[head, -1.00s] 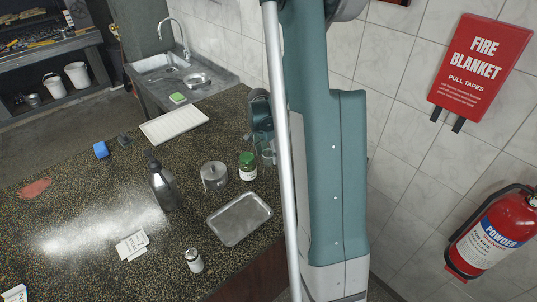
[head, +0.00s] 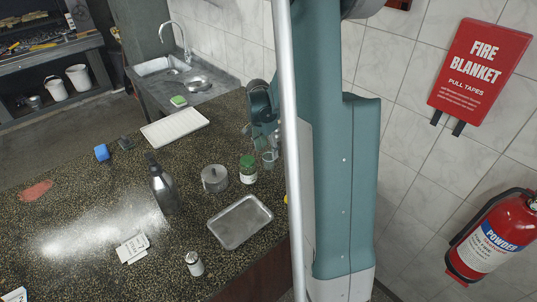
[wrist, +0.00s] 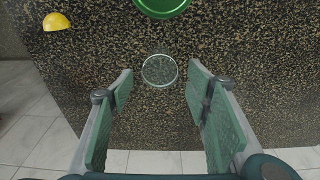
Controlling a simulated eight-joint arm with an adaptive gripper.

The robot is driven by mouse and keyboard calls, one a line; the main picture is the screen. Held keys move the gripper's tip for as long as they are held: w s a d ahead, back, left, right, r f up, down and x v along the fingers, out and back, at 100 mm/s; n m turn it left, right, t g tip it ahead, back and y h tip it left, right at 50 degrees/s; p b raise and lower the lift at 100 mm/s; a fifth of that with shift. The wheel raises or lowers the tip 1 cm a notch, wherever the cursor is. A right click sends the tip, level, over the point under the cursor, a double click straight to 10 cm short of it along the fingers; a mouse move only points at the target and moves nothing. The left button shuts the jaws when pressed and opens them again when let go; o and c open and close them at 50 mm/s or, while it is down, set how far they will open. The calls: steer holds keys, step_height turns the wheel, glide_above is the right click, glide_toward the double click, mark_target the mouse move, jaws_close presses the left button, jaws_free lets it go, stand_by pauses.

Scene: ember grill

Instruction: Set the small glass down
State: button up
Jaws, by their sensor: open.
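The small clear glass (head: 270,159) is on the dark speckled counter, just right of the green-lidded jar, partly hidden by my arm. In the wrist view, I look down on the glass's round rim (wrist: 159,70), between and slightly beyond my fingertips. My gripper (wrist: 160,78) is open, one green-padded finger on each side of the glass, with a gap visible at both sides. In the head view, my gripper (head: 266,135) is just above and behind the glass.
The green-lidded jar (head: 248,169) is close beside the glass. A yellow object (wrist: 57,21) lies near the counter edge. A metal pot (head: 215,179), a metal tray (head: 240,221) and a dark bottle (head: 162,187) stand nearby. The counter edge is close to the glass.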

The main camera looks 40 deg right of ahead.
step_height(320, 180, up, 7)
steer(key=a, duration=0.1)
stand_by(0.4)
steer(key=shift+a, duration=0.1)
stand_by(0.5)
steer(key=s+a+r+n+t, duration=0.2)
steer(key=s+a+r+n, duration=0.15)
steer(key=a+r, duration=0.45)
steer(key=s+a+r+n+t, duration=0.1)
steer(key=s+a+r+n, duration=0.3)
steer(key=a, duration=0.8)
steer(key=s+a+r+n+t+y, duration=0.1)
steer(key=s+a+n+t, duration=0.1)
steer(key=s+a+n, duration=0.3)
steer(key=s+a+r+n+t, duration=0.1)
steer(key=s+a+n+t, duration=0.1)
steer(key=s+a+n, duration=0.3)
steer(key=s+a, duration=0.3)
steer(key=a, duration=0.3)
steer(key=shift+a+r+y, duration=0.15)
steer(key=shift+r+y, duration=0.1)
steer(key=shift+y, duration=0.15)
